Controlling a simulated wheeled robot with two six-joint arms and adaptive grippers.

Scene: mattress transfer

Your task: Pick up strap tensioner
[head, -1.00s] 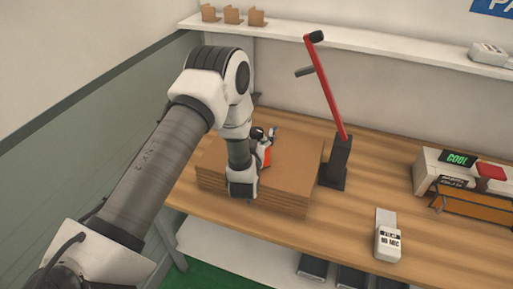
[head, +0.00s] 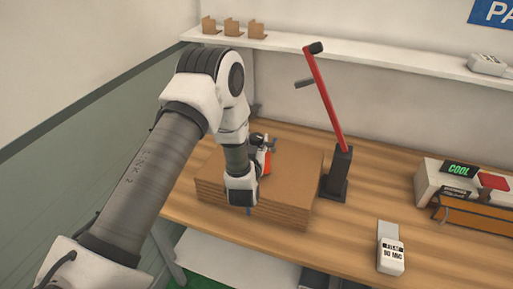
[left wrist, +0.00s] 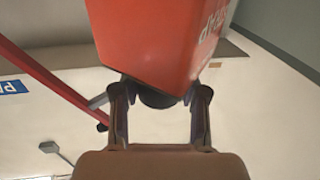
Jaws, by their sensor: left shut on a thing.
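The strap tensioner (head: 266,158) is a red-orange tool with black parts, seen above the stack of cardboard (head: 285,185) in the head view. My arm hides much of it. In the left wrist view its red body (left wrist: 158,45) with white lettering fills the top middle. My left gripper (left wrist: 157,97) is shut on a dark part of the tensioner, between its two fingers. In the head view the end of my left arm is over the left front of the stack. I cannot tell whether the tensioner touches the cardboard.
A red lever (head: 322,95) on a black stand (head: 337,175) rises right of the stack. A white label device (head: 391,258) and a white box with a green display (head: 463,170) are further right. A shelf (head: 370,52) runs along the wall. Bare wood lies between them.

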